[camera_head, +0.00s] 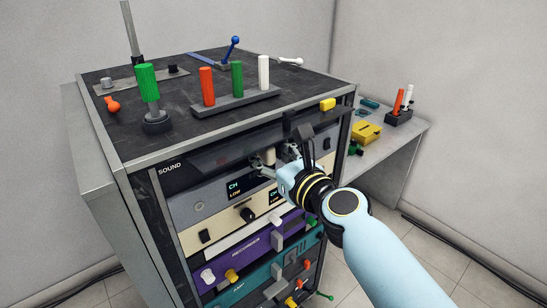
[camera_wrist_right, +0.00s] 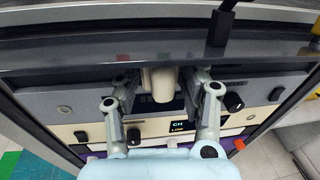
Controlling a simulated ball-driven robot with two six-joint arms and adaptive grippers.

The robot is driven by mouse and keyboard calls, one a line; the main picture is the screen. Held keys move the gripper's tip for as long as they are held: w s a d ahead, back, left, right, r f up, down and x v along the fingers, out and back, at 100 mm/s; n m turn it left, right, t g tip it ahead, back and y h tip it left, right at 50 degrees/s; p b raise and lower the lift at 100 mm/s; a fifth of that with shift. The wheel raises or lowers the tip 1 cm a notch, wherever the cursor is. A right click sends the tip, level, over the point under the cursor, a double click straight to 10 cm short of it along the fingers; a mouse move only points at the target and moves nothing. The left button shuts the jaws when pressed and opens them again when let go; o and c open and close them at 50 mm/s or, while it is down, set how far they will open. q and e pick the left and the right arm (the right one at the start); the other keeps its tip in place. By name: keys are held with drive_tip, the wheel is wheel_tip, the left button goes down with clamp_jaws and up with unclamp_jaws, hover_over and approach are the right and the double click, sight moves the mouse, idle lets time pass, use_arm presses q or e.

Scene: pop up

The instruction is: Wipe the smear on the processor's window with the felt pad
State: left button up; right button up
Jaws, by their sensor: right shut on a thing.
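My right gripper (camera_head: 276,157) is at the front of the rack, just below its top edge. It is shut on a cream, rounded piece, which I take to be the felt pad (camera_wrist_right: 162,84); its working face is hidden. I cannot make out a smear, and cannot tell whether the pad touches a surface. My left gripper is not in view.
The rack top (camera_head: 180,105) carries a green-handled post (camera_head: 148,82) and a stand of red, green and white cylinders (camera_head: 237,87). A dark bracket (camera_wrist_right: 220,27) hangs above the right gripper. A side table (camera_head: 410,131) with a yellow block (camera_head: 366,133) stands to the right.

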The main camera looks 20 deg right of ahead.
drive_tip(key=shift+x, duration=1.1)
idle(0.5)
drive_tip(key=shift+r, duration=0.1)
drive_tip(key=d, duration=0.1)
drive_tip(key=w+d, duration=0.1)
drive_tip(key=d, duration=0.1)
drive_tip(key=shift+w+d, duration=0.2)
drive_tip(key=shift+d, duration=0.1)
drive_tip(key=shift+s+a+r, duration=0.1)
drive_tip(key=shift+s+a, duration=0.1)
drive_tip(key=shift+a, duration=0.45)
drive_tip(key=shift+s+a+f, duration=0.1)
drive_tip(key=shift+s+a, duration=0.15)
drive_tip(key=shift+a, duration=0.4)
drive_tip(key=shift+s+a+r, duration=0.1)
drive_tip(key=shift+s+a, duration=0.1)
drive_tip(key=shift+a, duration=0.4)
drive_tip(key=shift+s, duration=0.1)
